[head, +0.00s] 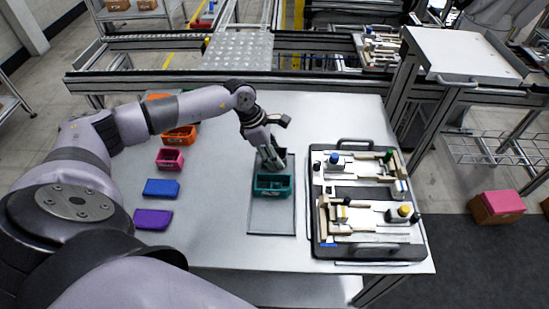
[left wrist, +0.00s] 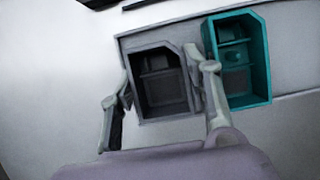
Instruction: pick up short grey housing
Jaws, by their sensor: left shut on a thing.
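The short grey housing (left wrist: 163,82) is a dark grey open box with inner ribs. In the left wrist view it sits between the two fingers of my left gripper (left wrist: 160,72), which is shut on it. In the head view my left gripper (head: 271,158) points down at the housing, which is mostly hidden behind the fingers. A teal housing (left wrist: 240,58) stands close beside it, by the right-hand finger; in the head view the teal housing (head: 272,186) is just in front of the gripper. I cannot tell whether the grey housing is lifted. My right gripper is not in view.
A flat grey tray (head: 272,222) lies under the teal housing. A pallet fixture (head: 365,252) with several parts stands to its right. Purple (head: 153,219), blue (head: 162,188), pink (head: 170,159) and orange (head: 179,136) housings line the table's left side. The table between them and the tray is clear.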

